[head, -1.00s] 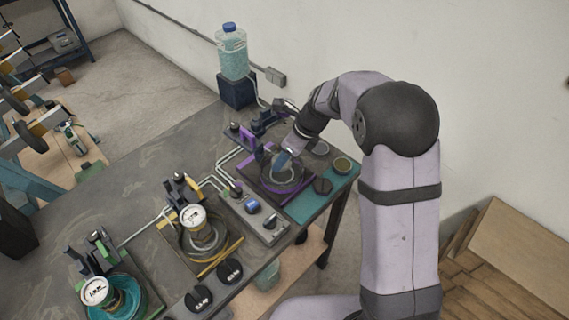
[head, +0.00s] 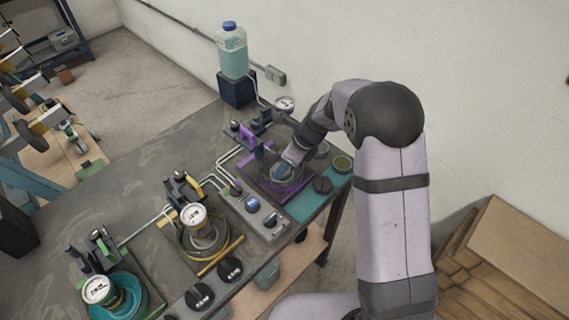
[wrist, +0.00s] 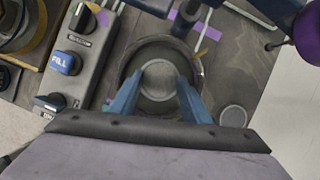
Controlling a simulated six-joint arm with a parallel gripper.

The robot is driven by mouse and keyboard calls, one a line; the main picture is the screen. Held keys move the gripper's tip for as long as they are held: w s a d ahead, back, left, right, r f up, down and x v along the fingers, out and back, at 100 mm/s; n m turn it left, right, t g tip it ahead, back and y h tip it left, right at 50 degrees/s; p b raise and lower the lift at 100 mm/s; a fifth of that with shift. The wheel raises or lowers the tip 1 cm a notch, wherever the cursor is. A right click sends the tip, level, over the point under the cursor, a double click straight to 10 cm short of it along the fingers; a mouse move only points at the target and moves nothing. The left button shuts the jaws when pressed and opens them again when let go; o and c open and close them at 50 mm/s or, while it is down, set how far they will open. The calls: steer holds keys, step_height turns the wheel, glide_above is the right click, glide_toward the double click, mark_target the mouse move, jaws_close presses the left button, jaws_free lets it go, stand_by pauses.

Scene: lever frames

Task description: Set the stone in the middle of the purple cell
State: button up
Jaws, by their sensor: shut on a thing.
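The purple cell (head: 297,188) is a dark round bowl with a purple band, at the right end of the bench in the head view. In the wrist view its dark rim (wrist: 203,75) surrounds my fingertips. My gripper (head: 281,172) points down into the cell. In the wrist view my two blue fingers (wrist: 157,88) are shut on a round grey stone (wrist: 158,75), which appears near the middle of the bowl. In the head view the fingers and wrist mostly hide the stone. I cannot tell whether its underside touches the cell floor.
A control box (head: 254,212) with a blue FILL button (wrist: 64,62) stands beside the cell. A water bottle (head: 232,52) stands behind.

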steer(key=shift+f, duration=0.3)
steer(key=o, duration=1.2)
steer(key=shift+r, duration=0.1)
steer(key=shift+r, duration=0.25)
steer(key=b+v, duration=0.1)
steer(key=v, duration=1.1)
steer(key=shift+r, duration=0.35)
steer(key=s+d+f+n+h, duration=0.1)
steer(key=s+d+f+n, duration=0.1)
steer(key=s+n, duration=0.6)
steer(key=s+d+f+n+g+h, duration=0.1)
steer(key=s+d+f+n, duration=0.2)
steer(key=s+n, duration=0.4)
steer(key=s+d+f+n+g+h, duration=0.1)
steer(key=s+d+f+n+h, duration=0.1)
steer(key=s+d+n, duration=0.3)
steer(key=shift+s+f+n, duration=0.2)
steer(key=shift+s+n, duration=1.6)
steer(key=shift+n, duration=0.2)
